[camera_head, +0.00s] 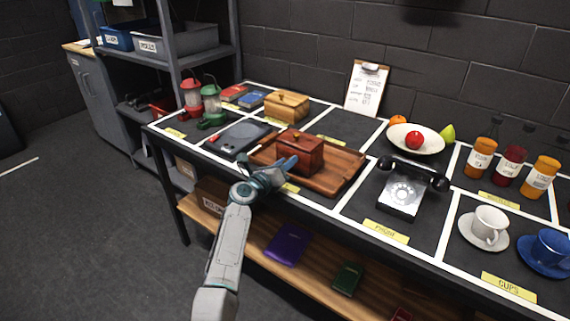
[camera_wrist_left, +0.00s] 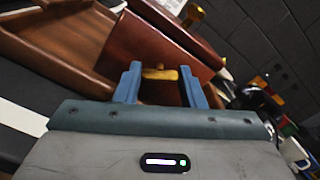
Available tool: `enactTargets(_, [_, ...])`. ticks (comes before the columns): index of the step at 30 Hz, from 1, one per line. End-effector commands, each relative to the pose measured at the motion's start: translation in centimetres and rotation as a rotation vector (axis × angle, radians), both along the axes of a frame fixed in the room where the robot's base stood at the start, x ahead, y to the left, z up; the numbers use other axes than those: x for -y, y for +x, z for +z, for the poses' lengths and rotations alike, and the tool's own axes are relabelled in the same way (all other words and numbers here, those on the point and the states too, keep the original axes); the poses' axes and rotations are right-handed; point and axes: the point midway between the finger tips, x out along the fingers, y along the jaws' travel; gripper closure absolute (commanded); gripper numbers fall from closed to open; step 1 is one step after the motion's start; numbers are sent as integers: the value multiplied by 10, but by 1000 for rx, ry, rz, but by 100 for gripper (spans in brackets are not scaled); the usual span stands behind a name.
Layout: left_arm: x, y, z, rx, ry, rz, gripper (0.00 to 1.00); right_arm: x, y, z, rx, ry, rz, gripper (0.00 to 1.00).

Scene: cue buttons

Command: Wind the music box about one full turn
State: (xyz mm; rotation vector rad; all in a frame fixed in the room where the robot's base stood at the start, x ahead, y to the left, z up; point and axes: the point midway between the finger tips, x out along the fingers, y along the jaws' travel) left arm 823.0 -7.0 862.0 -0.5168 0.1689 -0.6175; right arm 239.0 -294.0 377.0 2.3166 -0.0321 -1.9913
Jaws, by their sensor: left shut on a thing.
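The music box (camera_head: 304,152) is a dark red-brown wooden box with a lid, standing on a wooden tray (camera_head: 343,172) on the table. In the left wrist view the box (camera_wrist_left: 140,45) looks tilted, and a small brass winding key (camera_wrist_left: 160,74) sticks out of its side. My left gripper (camera_head: 285,167) is at the near left side of the box. In the head view the gripper hides the key. My right gripper is not in view.
A black telephone (camera_head: 402,190) stands to the right of the tray. A grey scale-like slab (camera_head: 240,136) lies to the left, with red and green lanterns (camera_head: 212,105) beyond. A lighter wooden box (camera_head: 286,105) and a fruit bowl (camera_head: 415,139) stand behind.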

Motion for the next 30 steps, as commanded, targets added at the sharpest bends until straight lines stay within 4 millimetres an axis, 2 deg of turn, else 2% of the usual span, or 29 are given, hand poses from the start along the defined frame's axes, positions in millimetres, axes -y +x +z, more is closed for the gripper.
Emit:
enactTargets(14, [0, 0, -1, 169, 232, 0, 87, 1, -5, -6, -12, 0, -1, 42])
enactTargets(22, [0, 0, -1, 277, 380, 0, 87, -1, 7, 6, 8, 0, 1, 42])
enactTargets(30, [0, 0, -1, 339, 464, 0, 87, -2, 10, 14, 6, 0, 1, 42])
